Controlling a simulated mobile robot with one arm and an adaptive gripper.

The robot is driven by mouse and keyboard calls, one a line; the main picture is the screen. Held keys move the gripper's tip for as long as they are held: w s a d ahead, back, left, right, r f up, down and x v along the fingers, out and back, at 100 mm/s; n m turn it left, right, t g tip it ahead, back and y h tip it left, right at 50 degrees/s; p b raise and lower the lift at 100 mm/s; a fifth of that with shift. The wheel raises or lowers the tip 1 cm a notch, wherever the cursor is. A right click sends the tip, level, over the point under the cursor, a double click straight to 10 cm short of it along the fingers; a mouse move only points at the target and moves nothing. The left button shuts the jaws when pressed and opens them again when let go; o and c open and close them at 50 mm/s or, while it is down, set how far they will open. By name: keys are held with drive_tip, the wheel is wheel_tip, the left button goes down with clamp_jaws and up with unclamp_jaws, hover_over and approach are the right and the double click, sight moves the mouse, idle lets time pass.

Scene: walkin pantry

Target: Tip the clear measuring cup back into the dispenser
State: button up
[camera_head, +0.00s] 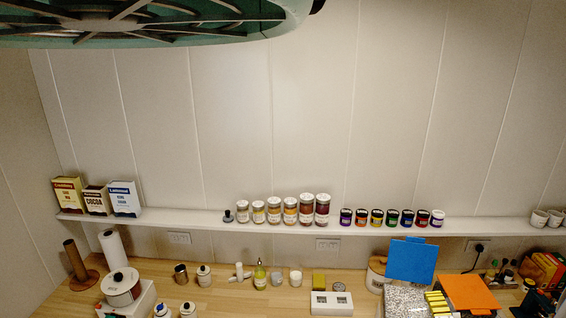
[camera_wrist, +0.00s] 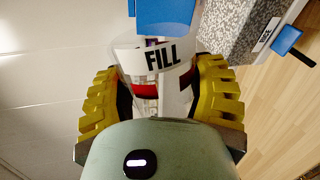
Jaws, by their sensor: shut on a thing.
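My gripper (camera_wrist: 160,92) is shut on a clear cup (camera_wrist: 145,104) in the wrist view, with a ridged yellow finger on each side. The cup has a white band marked FILL (camera_wrist: 163,60) and a red patch below it; its contents are hard to make out. Beyond the cup is a blue panel (camera_wrist: 163,14), and a speckled grey box (camera_wrist: 236,28) stands to the right. In the head view a speckled box (camera_head: 405,303) stands at the lower right below a raised blue panel (camera_head: 411,260). I cannot tell which box is the dispenser.
A yellow ridged shape (camera_head: 438,304) and an orange panel (camera_head: 469,292) are right of the speckled box. A white slotted box (camera_head: 331,304) stands left of it. The wall shelf (camera_head: 190,218) holds cartons and jars. Several small containers stand along the wooden counter (camera_head: 228,297).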

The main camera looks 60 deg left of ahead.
drive_tip(key=d+r+m+g+h, duration=0.1)
drive_tip(key=d+r+m+h, duration=1.7)
drive_tip(key=h, duration=0.4)
drive_tip(key=shift+s+d+r+m, duration=0.2)
drive_tip(key=shift+s+d+m, duration=0.3)
drive_tip(key=shift+d, duration=0.75)
